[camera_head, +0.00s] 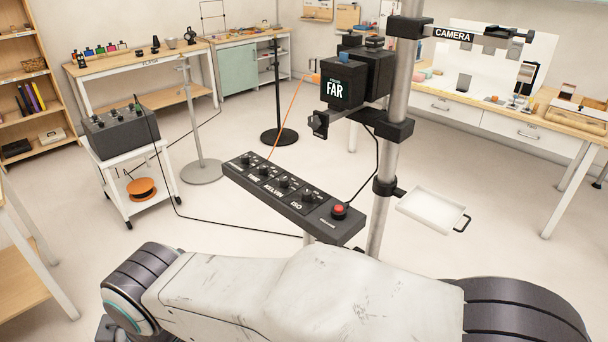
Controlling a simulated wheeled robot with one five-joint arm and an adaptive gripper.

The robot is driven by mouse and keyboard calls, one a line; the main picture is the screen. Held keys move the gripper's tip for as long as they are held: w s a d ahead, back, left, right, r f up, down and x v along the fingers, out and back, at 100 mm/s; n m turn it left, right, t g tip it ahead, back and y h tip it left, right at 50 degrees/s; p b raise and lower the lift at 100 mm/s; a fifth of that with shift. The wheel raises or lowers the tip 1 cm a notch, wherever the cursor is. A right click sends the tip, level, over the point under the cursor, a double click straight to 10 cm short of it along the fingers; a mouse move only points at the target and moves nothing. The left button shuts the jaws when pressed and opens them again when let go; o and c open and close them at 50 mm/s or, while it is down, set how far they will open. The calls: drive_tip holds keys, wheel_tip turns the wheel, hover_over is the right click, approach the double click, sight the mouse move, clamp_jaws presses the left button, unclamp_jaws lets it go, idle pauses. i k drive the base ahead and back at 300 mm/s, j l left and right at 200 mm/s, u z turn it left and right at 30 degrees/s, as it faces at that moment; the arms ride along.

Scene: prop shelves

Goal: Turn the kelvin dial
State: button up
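The kelvin dial (284,183) is a dark knob on a long black control panel (325,228) in the middle of the head view. The word KELVIN is printed on the panel just in front of it. More dark knobs sit in the same row, with the ISO dial (308,195) to its right. A red button (338,210) is at the panel's right end. The dial's exact setting is too small to read. My white arm spans the bottom of the view, in front of the panel. My gripper is not visible.
A metal post (390,150) stands behind the panel's right end, carrying a black device (350,75) with a screen reading FAR. A white tray (433,209) juts out at right. A white cart (152,180) with a grey box stands left. Cables run near the panel.

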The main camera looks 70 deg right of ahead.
sight(283, 180)
drive_tip(key=i+l+z, duration=0.2)
drive_tip(key=i+l, duration=0.15)
drive_tip(key=i, duration=0.25)
drive_tip(key=i+l+u, duration=0.15)
drive_tip(key=l+u, duration=0.15)
drive_tip(key=i+l+u, duration=0.1)
drive_tip(key=l+u, duration=0.2)
drive_tip(key=l, duration=0.2)
